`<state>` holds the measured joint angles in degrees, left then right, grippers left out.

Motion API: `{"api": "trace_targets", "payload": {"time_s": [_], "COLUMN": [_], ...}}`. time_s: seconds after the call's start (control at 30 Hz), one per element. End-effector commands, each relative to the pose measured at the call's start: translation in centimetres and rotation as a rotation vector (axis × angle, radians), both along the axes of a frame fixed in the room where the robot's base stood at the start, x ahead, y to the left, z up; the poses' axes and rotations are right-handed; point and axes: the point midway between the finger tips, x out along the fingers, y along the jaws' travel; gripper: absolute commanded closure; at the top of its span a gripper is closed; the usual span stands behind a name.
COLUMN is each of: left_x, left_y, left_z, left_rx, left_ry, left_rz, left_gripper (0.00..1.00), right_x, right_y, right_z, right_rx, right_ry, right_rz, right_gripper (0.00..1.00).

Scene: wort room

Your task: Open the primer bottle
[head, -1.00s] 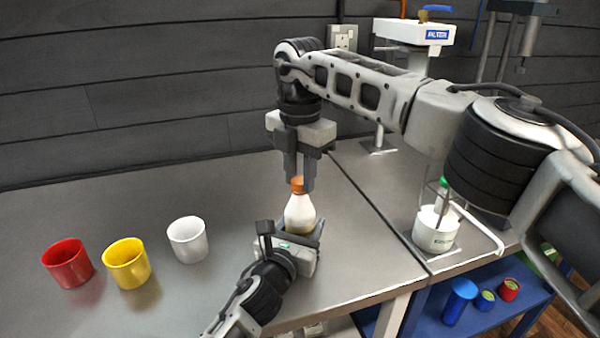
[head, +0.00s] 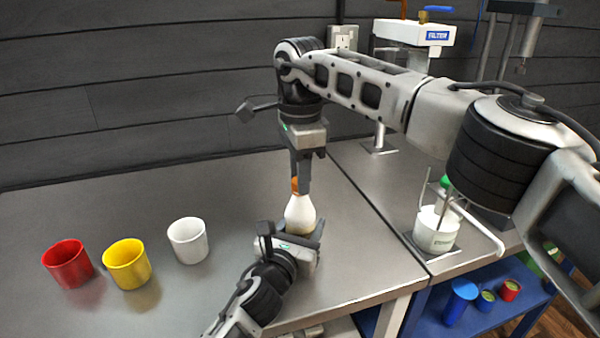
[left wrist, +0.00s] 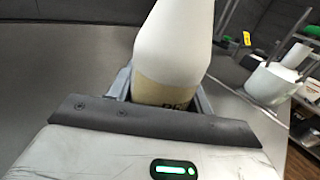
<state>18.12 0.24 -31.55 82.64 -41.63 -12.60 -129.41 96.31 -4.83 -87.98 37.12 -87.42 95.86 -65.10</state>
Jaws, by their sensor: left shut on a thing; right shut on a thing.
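The primer bottle (head: 299,214) is white with a tan label and an orange cap (head: 295,186). It stands upright near the front right of the metal table. My left gripper (head: 304,236) is shut around its lower body from the front; the bottle also shows between the fingers in the left wrist view (left wrist: 172,55). My right gripper (head: 300,184) points straight down from above and is shut on the orange cap. Its fingers hide much of the cap. The cap is still at the bottle's neck; I cannot tell whether it is loose.
Red (head: 68,264), yellow (head: 127,264) and white (head: 188,240) cups stand on the left of the table (head: 120,205). A white tub with a green-topped bottle (head: 436,230) and a filter stand (head: 415,33) are on the right counter. Blue shelving holds cans below.

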Motion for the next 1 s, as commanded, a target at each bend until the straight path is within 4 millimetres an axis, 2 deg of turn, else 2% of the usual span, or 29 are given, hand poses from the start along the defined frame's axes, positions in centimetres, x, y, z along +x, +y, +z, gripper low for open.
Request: {"api": "trace_targets", "payload": {"time_s": [0.3,0.5,0.57,1.0], "left_x": [0.01,0.01,0.01,0.01], "left_y": [0.02,0.03,0.04,0.03], "left_z": [-0.13,-0.13,-0.14,-0.13], "left_rx": [-0.001,-0.001,-0.001,-0.001], "left_ry": [0.004,0.004,0.004,0.004], "left_rz": [0.001,0.002,0.002,0.001], "left_gripper": [1.0,1.0,1.0,1.0], "right_x": [-0.12,-0.1,-0.1,-0.13], "right_y": [0.06,0.03,0.03,0.04], "right_z": [0.05,0.06,0.07,0.06], "right_rx": [0.001,0.001,0.001,0.002], "right_ry": [0.004,0.003,0.003,0.004], "right_rz": [0.805,1.151,1.2,1.199], "right_gripper": [1.0,1.0,1.0,1.0]}}
